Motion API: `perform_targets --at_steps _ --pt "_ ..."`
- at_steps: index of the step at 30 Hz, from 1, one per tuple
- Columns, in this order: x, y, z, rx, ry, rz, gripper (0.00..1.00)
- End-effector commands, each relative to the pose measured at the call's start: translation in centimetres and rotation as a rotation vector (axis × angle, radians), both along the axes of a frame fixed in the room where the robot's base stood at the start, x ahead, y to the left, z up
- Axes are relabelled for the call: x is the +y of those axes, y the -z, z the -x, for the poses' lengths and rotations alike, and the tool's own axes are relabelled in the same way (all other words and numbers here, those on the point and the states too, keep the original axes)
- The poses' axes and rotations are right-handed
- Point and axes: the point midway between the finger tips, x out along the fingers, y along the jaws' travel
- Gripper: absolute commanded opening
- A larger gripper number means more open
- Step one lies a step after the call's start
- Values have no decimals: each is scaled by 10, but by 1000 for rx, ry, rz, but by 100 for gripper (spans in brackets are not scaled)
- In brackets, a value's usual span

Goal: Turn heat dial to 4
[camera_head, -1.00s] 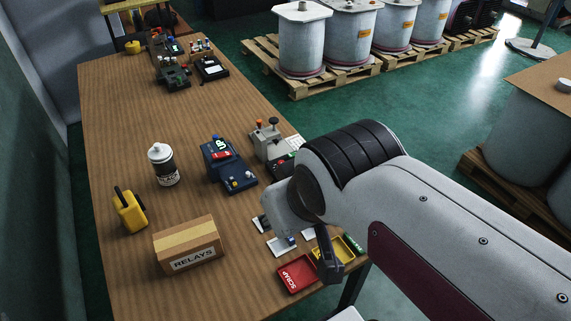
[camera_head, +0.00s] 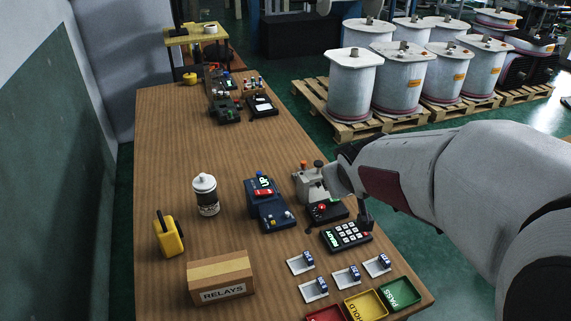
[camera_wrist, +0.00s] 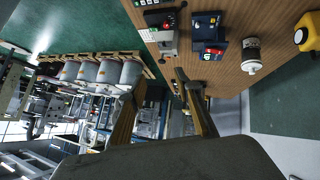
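No part readable as a heat dial with numbers shows; I cannot tell which control it is. A black panel with a red knob (camera_head: 322,208) stands in front of a grey lever box (camera_head: 310,182) at the table's right side. A dark blue box (camera_head: 267,210) with a red part and a lit sign is left of them. My gripper (camera_head: 364,212) is at the table's right edge, beside the black panel and above the keypad's far end, partly hidden by my arm. In the wrist view my gripper (camera_wrist: 160,84) has its two fingers apart with nothing between them.
A black keypad (camera_head: 346,236), small cards with blue parts (camera_head: 346,277) and red, yellow and green trays (camera_head: 399,292) are at the near right. A relay carton (camera_head: 221,279), yellow tool (camera_head: 169,236) and white-topped canister (camera_head: 205,196) stand left. The table's middle is clear.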

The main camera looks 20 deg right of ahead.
Motion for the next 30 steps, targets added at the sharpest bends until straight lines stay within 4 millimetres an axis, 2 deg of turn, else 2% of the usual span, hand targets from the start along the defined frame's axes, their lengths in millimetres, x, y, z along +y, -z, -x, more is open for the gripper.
perform_targets --at_steps 6,15,30 --pt "-27 19 -33 -29 -30 26 33" --pt "-56 52 -70 -77 -91 37 33" --pt "-89 122 -109 -161 -214 -19 33"
